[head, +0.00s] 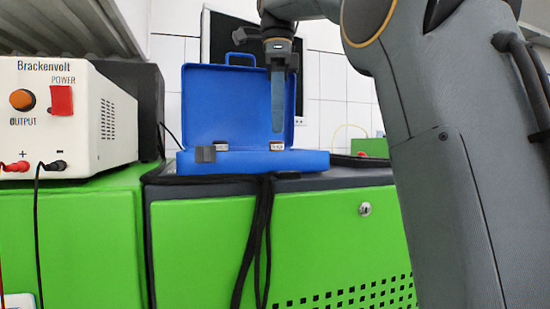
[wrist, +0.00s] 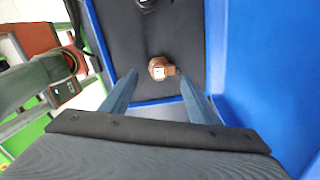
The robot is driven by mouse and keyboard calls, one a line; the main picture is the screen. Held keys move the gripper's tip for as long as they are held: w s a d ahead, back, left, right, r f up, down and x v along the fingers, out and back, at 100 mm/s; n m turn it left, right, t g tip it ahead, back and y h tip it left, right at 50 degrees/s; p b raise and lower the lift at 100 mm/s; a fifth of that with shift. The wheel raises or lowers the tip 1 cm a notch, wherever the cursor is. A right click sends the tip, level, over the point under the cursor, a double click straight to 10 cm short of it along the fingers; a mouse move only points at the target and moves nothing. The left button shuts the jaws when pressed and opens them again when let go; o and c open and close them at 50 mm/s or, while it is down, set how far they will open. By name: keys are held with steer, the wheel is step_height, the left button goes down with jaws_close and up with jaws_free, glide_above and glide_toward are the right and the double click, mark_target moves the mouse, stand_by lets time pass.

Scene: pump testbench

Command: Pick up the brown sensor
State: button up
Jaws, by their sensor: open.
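The brown sensor (wrist: 161,68) lies on the dark foam inside the open blue case (head: 228,163). In the wrist view it is beyond the fingertips and roughly between them. My gripper (wrist: 158,85) is open and empty, with two blue-grey fingers apart. In the head view my gripper (head: 278,128) points straight down over the case, in front of its raised lid (head: 222,105). The head view does not show the sensor clearly, as the case's front wall hides the inside.
A white power supply (head: 65,115) with red and black leads stands at the left on a green cabinet (head: 90,240). Dark cables (head: 257,235) hang over the front of the middle bench.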

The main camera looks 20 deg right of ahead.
mark_target(276, 142)
steer(key=f, duration=0.1)
steer(key=f+p, duration=0.1)
steer(key=f, duration=0.2)
steer(key=shift+a+p, duration=0.25)
steer(key=shift+p, duration=0.05)
steer(key=shift+f, duration=0.65)
steer(key=c, duration=0.8)
